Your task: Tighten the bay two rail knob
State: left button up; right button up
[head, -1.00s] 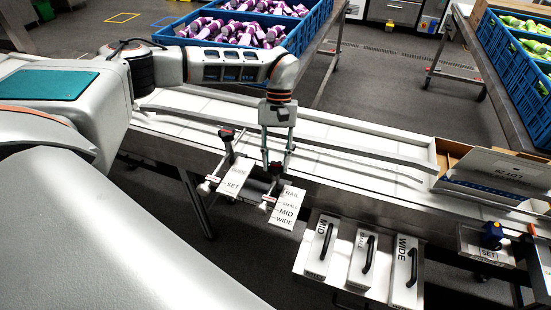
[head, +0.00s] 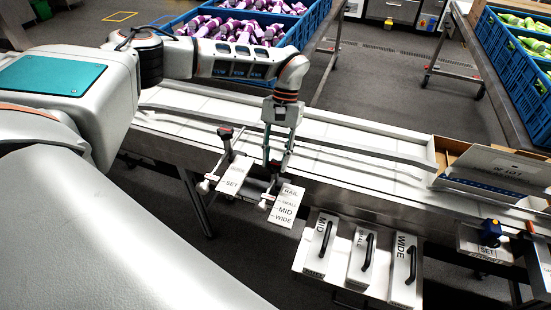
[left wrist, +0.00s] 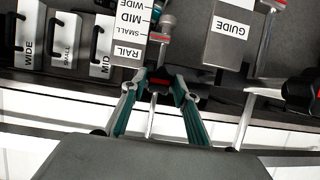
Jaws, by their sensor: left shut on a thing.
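My left gripper (left wrist: 158,84) is shut on the rail knob (left wrist: 159,82), a dark knob with a red part, seen between the two fingertips in the left wrist view. In the head view my left gripper (head: 276,163) points down at the conveyor's near edge, and its fingers mostly hide this knob. A white scale plate (head: 286,207) marked RAIL, SMALL, MID and WIDE hangs just in front. It also shows in the left wrist view (left wrist: 131,32). My right gripper is not in view.
The guide rail (head: 345,153) runs along the conveyor. White handled blocks marked MID (head: 316,262), SMALL and WIDE sit on a front shelf. An open carton (head: 490,170) stands at right.

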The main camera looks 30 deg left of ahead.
pick_arm(q)
jog(key=o, duration=1.1)
jog(key=shift+v, duration=3.8)
jog(key=shift+a, duration=0.1)
jog(key=shift+f, duration=0.1)
